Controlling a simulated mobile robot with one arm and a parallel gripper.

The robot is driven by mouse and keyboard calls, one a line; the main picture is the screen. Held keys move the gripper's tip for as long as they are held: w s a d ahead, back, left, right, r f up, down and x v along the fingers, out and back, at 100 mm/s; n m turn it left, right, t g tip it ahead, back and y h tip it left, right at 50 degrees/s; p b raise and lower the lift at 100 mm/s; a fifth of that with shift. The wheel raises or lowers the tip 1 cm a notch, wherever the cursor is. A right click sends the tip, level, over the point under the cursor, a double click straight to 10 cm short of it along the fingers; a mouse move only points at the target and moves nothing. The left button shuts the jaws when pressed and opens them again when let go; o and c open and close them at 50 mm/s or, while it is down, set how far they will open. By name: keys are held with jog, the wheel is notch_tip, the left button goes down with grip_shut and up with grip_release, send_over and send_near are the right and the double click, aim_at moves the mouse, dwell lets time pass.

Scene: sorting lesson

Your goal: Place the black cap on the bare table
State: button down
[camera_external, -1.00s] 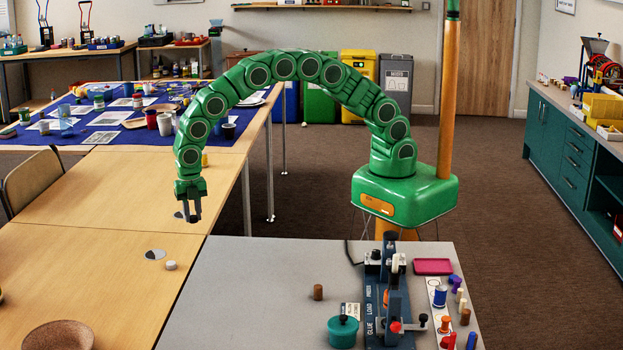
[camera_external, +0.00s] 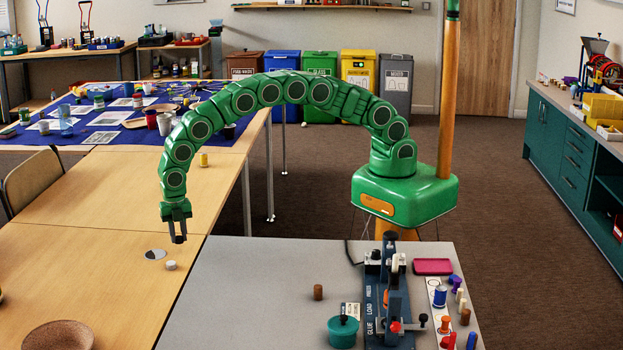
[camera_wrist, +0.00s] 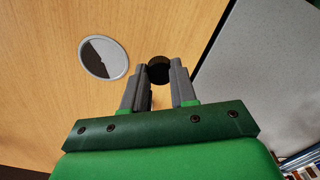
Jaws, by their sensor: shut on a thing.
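My gripper (camera_external: 179,238) hangs with its fingers pointing down over the wooden table (camera_external: 95,262), close to its right-hand edge. In the wrist view the gripper (camera_wrist: 159,75) is shut on the black cap (camera_wrist: 159,70), a small dark round piece between the two grey fingertips. The cap is too small and dark to make out clearly in the external view. It appears held above the wood; the exact height is hard to tell.
A grey table (camera_external: 250,275) adjoins at right. A cork bowl (camera_external: 58,336) stands front left.

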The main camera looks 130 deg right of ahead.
aim_at(178, 238)
jog(key=shift+f, duration=1.55)
jog(key=shift+f, duration=0.1)
jog(key=c, duration=0.9)
grip_release()
